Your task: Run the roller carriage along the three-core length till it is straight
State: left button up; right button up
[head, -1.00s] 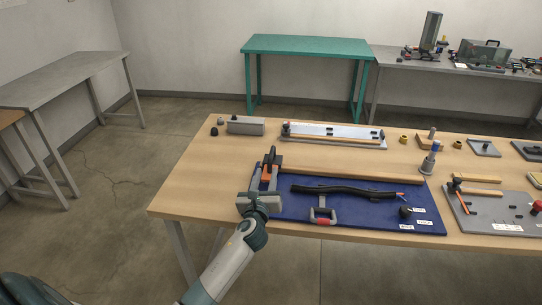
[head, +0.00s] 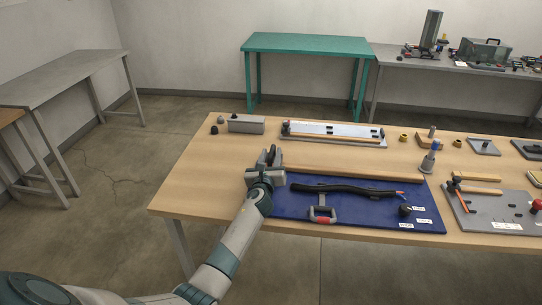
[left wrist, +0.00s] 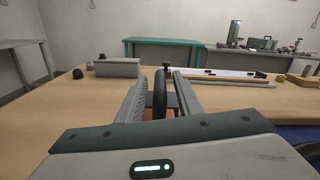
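The three-core length (head: 345,188) is a black cable lying gently bowed across the blue mat (head: 290,209), with coloured ends at its right. A grey U-shaped frame with a red grip (head: 322,214) stands just below the cable; I cannot tell whether it is the roller carriage. My left gripper (head: 269,160) is at the mat's left end, apart from the cable. In the left wrist view its fingers (left wrist: 158,84) are spread on either side of a black rounded upright part (left wrist: 160,92), with gaps showing. The lower part of this piece is hidden. My right gripper is out of view.
A long wooden strip (head: 355,174) lies along the mat's back edge. A black knob (head: 405,210) and white labels are at the mat's right. A grey block (head: 246,124) and a pale board (head: 333,133) lie behind. The table's left front is clear.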

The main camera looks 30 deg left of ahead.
pick_arm(q)
grip_shut()
jog(key=w+d, duration=0.1)
jog(key=d, duration=0.2)
jog(key=w+d+b, duration=0.1)
jog(key=d, duration=0.2)
jog(key=w+d+b, duration=0.1)
jog(key=d, duration=0.2)
jog(key=shift+w+d, duration=0.2)
jog(key=shift+a, duration=0.1)
grip_release()
jog(key=shift+s, duration=0.1)
jog(key=b+v, duration=0.1)
jog(key=v, duration=1.6)
jog(key=shift+s, duration=0.1)
